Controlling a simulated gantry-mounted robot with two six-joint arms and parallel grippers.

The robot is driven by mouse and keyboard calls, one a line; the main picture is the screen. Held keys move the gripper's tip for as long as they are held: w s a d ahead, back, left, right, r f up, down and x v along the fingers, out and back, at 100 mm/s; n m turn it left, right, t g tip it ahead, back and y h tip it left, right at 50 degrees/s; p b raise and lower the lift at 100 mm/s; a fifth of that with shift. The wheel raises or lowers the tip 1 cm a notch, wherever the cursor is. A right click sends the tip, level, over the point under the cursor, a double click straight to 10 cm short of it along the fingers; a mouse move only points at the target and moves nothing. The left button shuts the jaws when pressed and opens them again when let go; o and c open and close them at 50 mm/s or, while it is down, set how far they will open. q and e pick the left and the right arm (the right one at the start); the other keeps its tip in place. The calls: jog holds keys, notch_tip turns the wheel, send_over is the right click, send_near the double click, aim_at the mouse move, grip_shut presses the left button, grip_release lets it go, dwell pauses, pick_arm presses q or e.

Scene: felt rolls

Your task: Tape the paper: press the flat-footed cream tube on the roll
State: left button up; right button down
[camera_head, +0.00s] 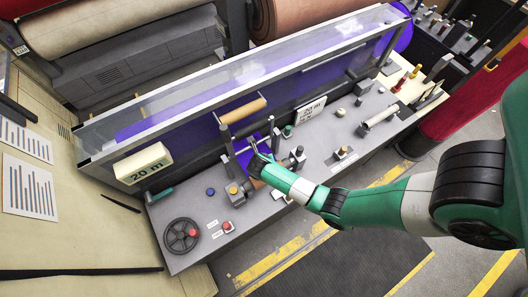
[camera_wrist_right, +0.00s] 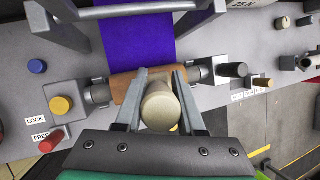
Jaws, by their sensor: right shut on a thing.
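My right gripper (camera_wrist_right: 161,90) is shut on the cream tube (camera_wrist_right: 160,108), which shows end-on between its two fingers. In the head view the right gripper (camera_head: 262,150) is over the winding spot, and the tube is not clearly visible there. Behind the tube in the wrist view lies a brown paper roll (camera_wrist_right: 124,84) on a grey spindle, with purple felt (camera_wrist_right: 133,45) leading to it. In the head view a bit of the brown roll (camera_head: 257,183) shows beside my gripper. I cannot tell whether the tube touches the roll. My left gripper is not in view.
A tan tube (camera_head: 243,111) lies across the frame above the roll. A long clear-topped guard (camera_head: 250,80) runs behind.

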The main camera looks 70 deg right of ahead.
notch_tip(320, 180, down, 4)
jog(key=shift+f+b, duration=0.15)
jog(key=shift+b, duration=1.05)
jog(key=shift+f, duration=0.1)
jog(key=shift+f, duration=0.35)
dwell(0.9)
dwell(0.7)
notch_tip(320, 180, up, 5)
jog(key=p, duration=0.5)
jog(key=shift+r, duration=1.05)
